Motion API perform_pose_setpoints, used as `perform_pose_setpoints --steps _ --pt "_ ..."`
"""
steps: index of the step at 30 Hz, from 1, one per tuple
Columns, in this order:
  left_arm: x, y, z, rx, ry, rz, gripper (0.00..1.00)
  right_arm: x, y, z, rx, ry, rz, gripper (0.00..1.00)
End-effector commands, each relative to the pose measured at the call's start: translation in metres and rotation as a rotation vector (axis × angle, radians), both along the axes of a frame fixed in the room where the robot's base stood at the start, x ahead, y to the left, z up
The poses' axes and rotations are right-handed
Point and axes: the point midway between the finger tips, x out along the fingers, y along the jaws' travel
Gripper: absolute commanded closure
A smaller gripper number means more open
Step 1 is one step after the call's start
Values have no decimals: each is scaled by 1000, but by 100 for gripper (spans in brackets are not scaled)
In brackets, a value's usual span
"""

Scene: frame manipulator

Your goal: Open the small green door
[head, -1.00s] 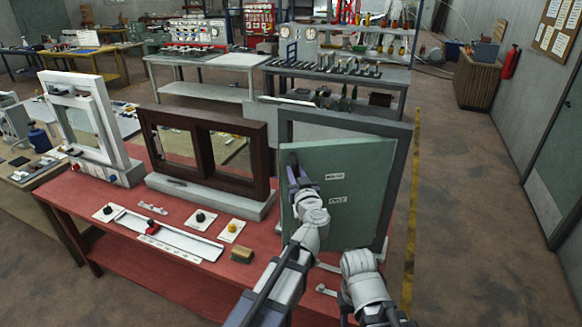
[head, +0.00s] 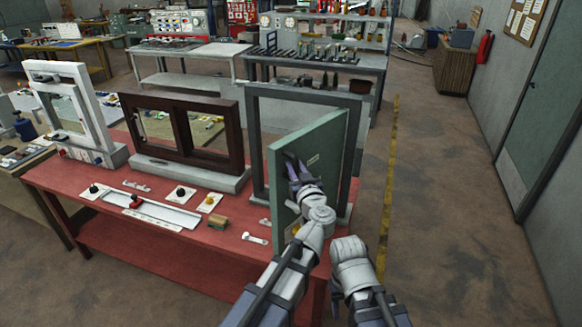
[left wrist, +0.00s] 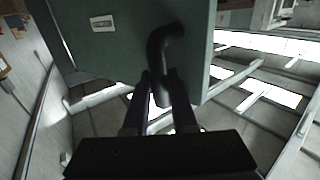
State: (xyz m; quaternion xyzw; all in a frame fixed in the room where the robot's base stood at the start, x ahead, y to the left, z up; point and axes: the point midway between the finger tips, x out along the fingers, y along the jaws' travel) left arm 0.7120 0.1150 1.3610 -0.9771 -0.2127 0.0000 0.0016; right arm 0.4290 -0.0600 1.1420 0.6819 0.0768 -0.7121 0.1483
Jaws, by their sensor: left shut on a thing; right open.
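The small green door (head: 315,150) stands ajar in its grey frame (head: 300,92) at the right end of the red table. Its left edge is swung out toward me, and its right edge stays at the frame's right post. My left gripper (head: 292,160) is at the door's front face, near the free edge. In the left wrist view the door (left wrist: 120,50) fills the top, and my left gripper (left wrist: 160,82) is shut on the dark bent handle (left wrist: 168,38). In the head view the handle is hidden by the gripper.
The red table (head: 110,205) also holds a dark brown sliding window (head: 233,135), a white window frame (head: 95,110) and a slider panel (head: 165,213). A small white lever part (head: 254,238) lies left of the door. The floor (head: 440,220) right of the table is clear.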

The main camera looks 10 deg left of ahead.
Motion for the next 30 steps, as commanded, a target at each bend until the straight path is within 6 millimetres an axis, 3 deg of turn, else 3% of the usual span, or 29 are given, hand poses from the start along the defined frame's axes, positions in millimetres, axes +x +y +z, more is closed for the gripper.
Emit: perform_pose_setpoints --steps 14,15,21,23,30 --pt "1 -5 0 3 0 -6 100 0 0 0 0 0 0 50" --pt "1 -5 0 3 0 -6 73 0 0 0 0 0 0 50" --pt "0 -4 0 2 1 -4 51 0 0 0 0 0 0 50" --pt "0 -4 0 1 0 -4 45 0 0 0 0 0 0 50" --pt "0 -3 0 1 0 -3 45 0 0 0 0 0 0 50"
